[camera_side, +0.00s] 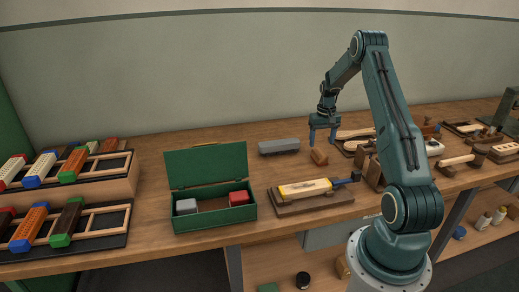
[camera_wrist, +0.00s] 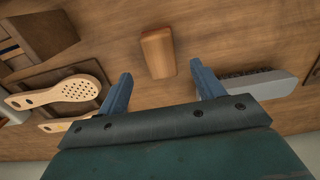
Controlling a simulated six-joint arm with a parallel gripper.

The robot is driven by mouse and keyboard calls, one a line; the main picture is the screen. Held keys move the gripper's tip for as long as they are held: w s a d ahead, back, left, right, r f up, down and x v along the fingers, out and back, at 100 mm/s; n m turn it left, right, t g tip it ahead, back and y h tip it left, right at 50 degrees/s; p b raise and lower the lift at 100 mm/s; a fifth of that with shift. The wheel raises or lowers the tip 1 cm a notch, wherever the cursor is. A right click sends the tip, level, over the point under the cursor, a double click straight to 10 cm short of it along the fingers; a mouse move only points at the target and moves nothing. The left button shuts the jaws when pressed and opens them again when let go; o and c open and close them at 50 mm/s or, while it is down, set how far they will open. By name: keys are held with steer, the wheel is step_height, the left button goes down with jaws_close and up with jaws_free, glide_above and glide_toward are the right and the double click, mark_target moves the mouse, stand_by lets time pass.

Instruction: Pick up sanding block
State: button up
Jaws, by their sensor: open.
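A small brown wooden block with rounded edges, which looks like the sanding block (camera_side: 319,156), lies on the bench below my gripper (camera_side: 322,141). In the wrist view the block (camera_wrist: 157,52) appears just beyond the gap between my gripper's fingertips (camera_wrist: 160,72). The two blue fingers are spread wide and hold nothing. They are above the block and apart from it.
A long grey block (camera_side: 279,146) lies close by on the left. Perforated wooden brush bodies (camera_wrist: 72,90) and trays crowd the other side.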

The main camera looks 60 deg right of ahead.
mark_target(320, 152)
steer(key=shift+f, duration=0.6)
steer(key=shift+f, duration=0.1)
steer(key=shift+f, duration=2.5)
steer(key=shift+c, duration=0.2)
steer(key=c, duration=1)
